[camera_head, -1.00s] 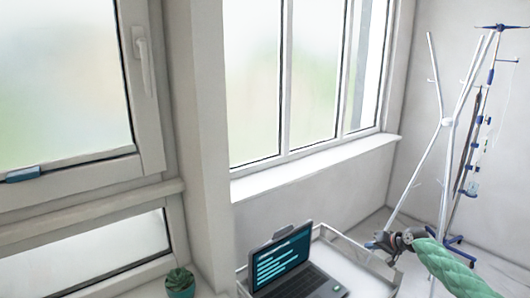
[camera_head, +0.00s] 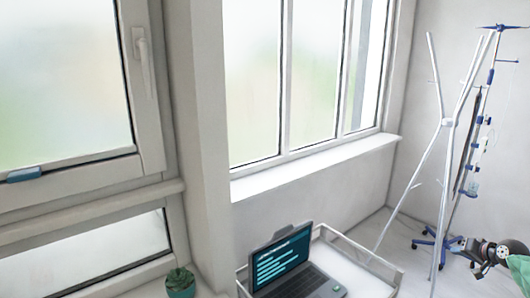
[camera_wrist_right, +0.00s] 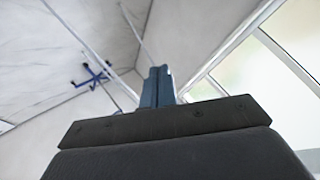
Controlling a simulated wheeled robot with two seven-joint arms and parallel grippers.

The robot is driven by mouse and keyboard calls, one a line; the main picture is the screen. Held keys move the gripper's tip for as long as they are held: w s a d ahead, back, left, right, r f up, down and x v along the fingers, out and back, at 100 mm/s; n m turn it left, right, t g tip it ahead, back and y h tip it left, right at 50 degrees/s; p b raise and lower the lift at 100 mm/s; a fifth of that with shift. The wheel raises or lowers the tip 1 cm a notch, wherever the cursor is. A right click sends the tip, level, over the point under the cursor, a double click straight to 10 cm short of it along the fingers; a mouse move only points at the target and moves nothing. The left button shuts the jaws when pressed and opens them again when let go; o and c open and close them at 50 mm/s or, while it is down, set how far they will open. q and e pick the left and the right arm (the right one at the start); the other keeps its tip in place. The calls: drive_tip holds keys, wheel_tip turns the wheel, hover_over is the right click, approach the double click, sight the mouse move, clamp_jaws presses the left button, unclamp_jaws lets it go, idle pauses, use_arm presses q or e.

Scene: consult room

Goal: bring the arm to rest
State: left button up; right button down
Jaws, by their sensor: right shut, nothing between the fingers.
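My right gripper (camera_head: 470,257) is at the lower right of the head view, in front of the foot of the coat stand and drip stand. Its arm, in a green sleeve, comes in from the right edge and is mostly out of frame. In the right wrist view the two blue-grey fingers (camera_wrist_right: 157,87) are together with nothing between them. My left gripper is not in view.
A white trolley (camera_head: 372,263) carries an open laptop (camera_head: 283,262) at the bottom centre. A white coat stand (camera_head: 448,122) and a drip stand (camera_head: 482,110) stand at right. A potted succulent (camera_head: 180,281) is at lower left, below the windows.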

drive_tip(key=s+d+r+n+g+h, duration=0.1)
drive_tip(key=s+d+n+g+h, duration=0.15)
drive_tip(key=d+h, duration=0.5)
drive_tip(key=s+d+r+n+g+h, duration=0.1)
drive_tip(key=s+d+n+h, duration=0.3)
drive_tip(key=d, duration=0.6)
drive_tip(key=s+a+f+n+g+y, duration=0.15)
drive_tip(key=s+a+f, duration=0.35)
drive_tip(key=a+f, duration=0.7)
drive_tip(key=s+a+f+y, duration=0.2)
drive_tip(key=s+a+f, duration=0.3)
drive_tip(key=a+f, duration=0.65)
drive_tip(key=s+a+f+g+y, duration=0.1)
drive_tip(key=s+a+f, duration=0.4)
drive_tip(key=a+f, duration=0.7)
drive_tip(key=s+a+f+g+y, duration=0.1)
drive_tip(key=s+a+f, duration=0.4)
drive_tip(key=s+a, duration=0.5)
drive_tip(key=s+a+f+g+y, duration=0.1)
drive_tip(key=s+a+f+y, duration=0.1)
drive_tip(key=s+a+f, duration=0.4)
drive_tip(key=s+a+f+g+y, duration=0.1)
drive_tip(key=s+a+f, duration=0.5)
drive_tip(key=s+a, duration=0.8)
drive_tip(key=a+y, duration=0.1)
drive_tip(key=a, duration=0.2)
drive_tip(key=shift+a, duration=0.2)
drive_tip(key=shift+s, duration=0.1)
